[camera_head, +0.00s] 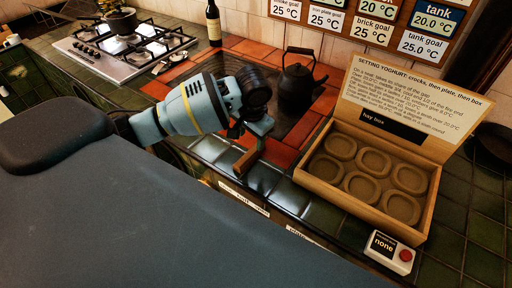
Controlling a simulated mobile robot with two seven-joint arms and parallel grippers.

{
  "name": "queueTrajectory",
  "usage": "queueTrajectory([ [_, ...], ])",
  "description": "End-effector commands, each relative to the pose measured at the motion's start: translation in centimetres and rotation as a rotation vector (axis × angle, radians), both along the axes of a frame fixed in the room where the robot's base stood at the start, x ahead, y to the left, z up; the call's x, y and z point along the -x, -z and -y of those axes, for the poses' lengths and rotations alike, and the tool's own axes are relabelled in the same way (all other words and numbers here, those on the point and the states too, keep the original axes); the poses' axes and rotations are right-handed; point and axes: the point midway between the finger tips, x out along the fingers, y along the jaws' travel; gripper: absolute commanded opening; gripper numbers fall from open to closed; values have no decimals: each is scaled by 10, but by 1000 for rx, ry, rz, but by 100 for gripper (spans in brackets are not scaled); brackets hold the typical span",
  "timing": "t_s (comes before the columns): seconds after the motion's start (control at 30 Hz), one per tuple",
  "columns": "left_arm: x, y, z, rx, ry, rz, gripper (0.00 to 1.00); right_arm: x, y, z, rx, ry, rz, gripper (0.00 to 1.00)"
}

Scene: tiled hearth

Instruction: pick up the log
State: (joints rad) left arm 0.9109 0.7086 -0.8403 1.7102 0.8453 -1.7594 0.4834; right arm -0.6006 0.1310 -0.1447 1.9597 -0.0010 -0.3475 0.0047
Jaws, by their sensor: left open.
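The log, a reddish-brown wooden piece (247,161), lies at the front edge of the tiled hearth, slanting up to the right. My left gripper (260,126) comes in from the left and hangs just above the log's upper right end. Its jaws are open. The fingertips are small and partly hidden by the wrist, so I cannot tell whether they touch the log. My right gripper is not in view.
A black kettle (298,82) stands on the hearth behind the gripper. An open hay box (310,180) with several round hollows is at right, a button box (389,252) before it. A bottle (213,25) and a hob (122,48) with a pot (120,20) are farther back.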

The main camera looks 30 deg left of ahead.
Motion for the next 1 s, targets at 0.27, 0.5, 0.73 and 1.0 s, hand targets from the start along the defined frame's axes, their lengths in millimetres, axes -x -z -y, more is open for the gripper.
queueTrajectory([
  [0.27, -1, 14, -1, 1, 0, -3, 55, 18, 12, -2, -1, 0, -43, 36],
  [0.5, -4, 27, -3, 1, 2, 1, 55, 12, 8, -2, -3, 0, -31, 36],
  [0.73, -7, 51, -5, -1, 0, -3, 55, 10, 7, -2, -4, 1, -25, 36],
  [1.0, -11, 77, -8, 1, 1, 1, 55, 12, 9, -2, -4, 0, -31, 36],
])
